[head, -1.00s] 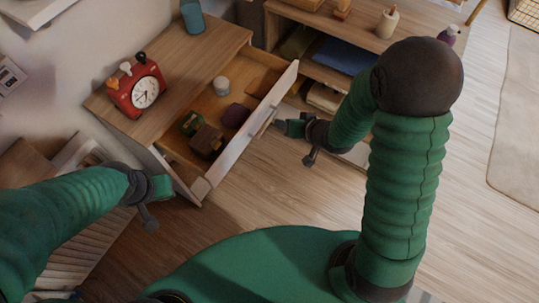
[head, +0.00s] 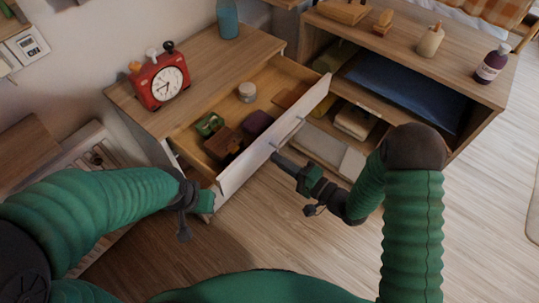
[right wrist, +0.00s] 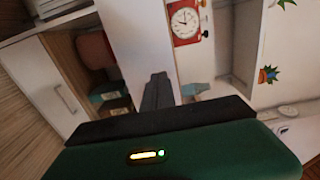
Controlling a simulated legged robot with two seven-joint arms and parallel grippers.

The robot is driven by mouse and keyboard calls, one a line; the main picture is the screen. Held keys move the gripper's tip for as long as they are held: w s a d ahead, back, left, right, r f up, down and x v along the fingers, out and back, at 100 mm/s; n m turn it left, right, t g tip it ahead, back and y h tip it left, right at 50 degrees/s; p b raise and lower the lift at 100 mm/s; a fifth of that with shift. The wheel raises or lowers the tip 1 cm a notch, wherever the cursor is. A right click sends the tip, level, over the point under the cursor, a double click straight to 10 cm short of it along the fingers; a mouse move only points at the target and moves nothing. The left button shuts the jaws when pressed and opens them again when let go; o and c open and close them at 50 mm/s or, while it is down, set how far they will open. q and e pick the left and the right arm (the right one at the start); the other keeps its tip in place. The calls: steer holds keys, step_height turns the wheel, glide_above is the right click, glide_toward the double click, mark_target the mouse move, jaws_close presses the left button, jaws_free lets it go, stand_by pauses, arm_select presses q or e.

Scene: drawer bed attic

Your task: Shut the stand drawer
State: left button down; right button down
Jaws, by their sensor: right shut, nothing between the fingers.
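The stand drawer (head: 232,178) is pulled open from the wooden stand (head: 205,72) in the head view. Its white front carries a bar handle (head: 290,133).
A red clock (head: 160,80) and a blue cup (head: 228,18) stand on the stand top. An open shelf unit (head: 455,75) with folded cloths is at the right, with bottles on top. Wooden floor is clear at lower right.

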mark_target(213, 116)
steer(key=x, duration=0.3)
steer(key=shift+w+a+b, duration=0.25)
steer(key=shift+a+b, duration=0.05)
steer(key=shift+b, duration=0.1)
arm_select(q)
steer(key=shift+f, duration=0.55)
arm_select(e)
steer(key=shift+w+a, duration=0.1)
steer(key=shift+a, duration=0.05)
